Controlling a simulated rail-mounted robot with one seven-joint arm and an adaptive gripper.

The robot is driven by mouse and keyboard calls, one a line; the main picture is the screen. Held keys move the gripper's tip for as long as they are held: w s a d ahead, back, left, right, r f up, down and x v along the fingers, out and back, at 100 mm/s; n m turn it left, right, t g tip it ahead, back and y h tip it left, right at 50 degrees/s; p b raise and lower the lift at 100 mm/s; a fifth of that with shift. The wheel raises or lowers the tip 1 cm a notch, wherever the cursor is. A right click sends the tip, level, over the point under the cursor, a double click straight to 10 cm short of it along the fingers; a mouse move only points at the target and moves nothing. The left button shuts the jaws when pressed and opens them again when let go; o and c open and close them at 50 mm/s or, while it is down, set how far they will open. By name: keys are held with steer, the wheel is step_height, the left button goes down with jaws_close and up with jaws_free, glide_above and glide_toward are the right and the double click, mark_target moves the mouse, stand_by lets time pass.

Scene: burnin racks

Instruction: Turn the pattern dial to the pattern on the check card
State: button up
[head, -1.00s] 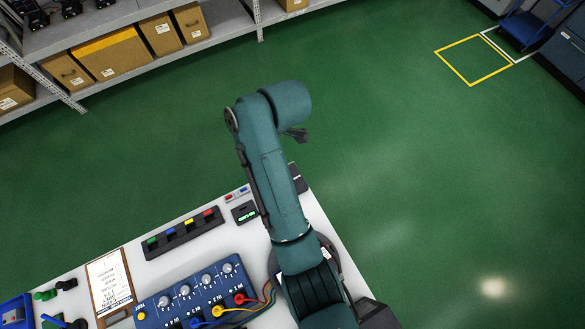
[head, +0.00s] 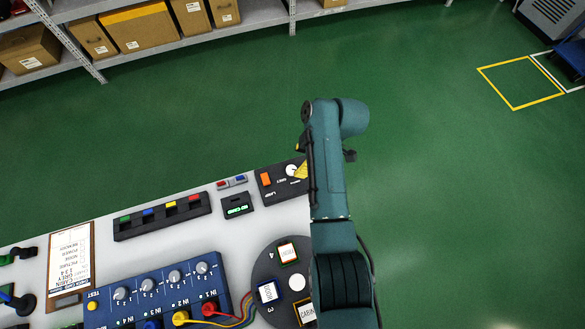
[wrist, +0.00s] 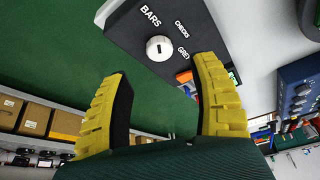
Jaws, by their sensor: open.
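The pattern dial (wrist: 158,48) is a round white knob on a dark panel (wrist: 125,28), with the words BARS, CHECKS and GREY around it. A short dark mark shows on the knob; I cannot tell which word it points to. In the head view the dial (head: 291,170) is at the panel's far right, beside my arm. My gripper (wrist: 161,69) is open and empty, its yellow fingers spread, with the knob beyond the gap between their tips.
A blue box with knobs and coloured plugs (head: 155,290) stands at the front, its cables running right. A round dark turntable (head: 264,270) with cards is partly hidden by my arm. A strip of coloured buttons (head: 162,216) lies behind the box. Green floor lies beyond the table.

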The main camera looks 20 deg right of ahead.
mark_target(292, 169)
steer(key=b+x, duration=0.1)
steer(key=x, duration=0.5)
steer(key=shift+w+f, duration=0.1)
steer(key=shift+f, duration=0.15)
steer(key=shift+c, duration=0.3)
jaws_close()
